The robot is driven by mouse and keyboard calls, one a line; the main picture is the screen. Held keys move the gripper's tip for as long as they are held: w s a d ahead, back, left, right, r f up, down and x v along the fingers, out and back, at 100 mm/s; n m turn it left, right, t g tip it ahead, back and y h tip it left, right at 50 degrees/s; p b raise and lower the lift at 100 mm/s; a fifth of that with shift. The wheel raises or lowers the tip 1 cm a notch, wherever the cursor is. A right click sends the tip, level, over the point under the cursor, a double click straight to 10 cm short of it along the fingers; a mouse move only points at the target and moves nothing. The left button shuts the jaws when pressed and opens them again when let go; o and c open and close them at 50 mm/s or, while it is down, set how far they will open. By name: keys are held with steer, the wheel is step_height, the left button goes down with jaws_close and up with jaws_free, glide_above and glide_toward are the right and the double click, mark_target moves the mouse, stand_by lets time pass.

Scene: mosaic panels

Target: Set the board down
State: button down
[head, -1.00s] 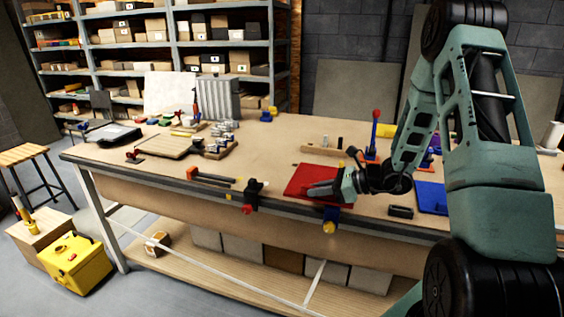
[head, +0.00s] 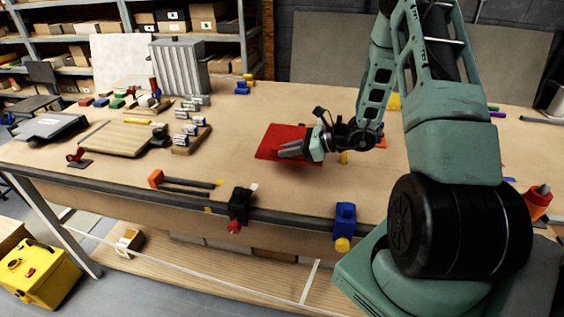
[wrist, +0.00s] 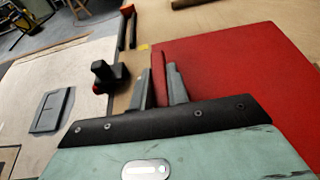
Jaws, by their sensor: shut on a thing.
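A flat red board (head: 272,146) is in the grip of my gripper (head: 286,152), over the middle of the workbench in the head view. The fingers reach in from the right at its near side. A thin dark shadow shows under its near edge; I cannot tell how much gap lies beneath. In the wrist view the board (wrist: 240,80) fills the right side. There the gripper (wrist: 162,88) is shut on a narrow upright red strip at the board's left edge.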

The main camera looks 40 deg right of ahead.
steer(key=p, duration=0.2)
glide_above(288, 180)
step_height(288, 180, down, 6)
steer(key=shift+f, duration=0.6)
steer(key=shift+f, duration=0.2)
steer(key=c, duration=1.4)
jaws_free()
steer(key=shift+o, duration=0.2)
steer(key=shift+r, duration=0.15)
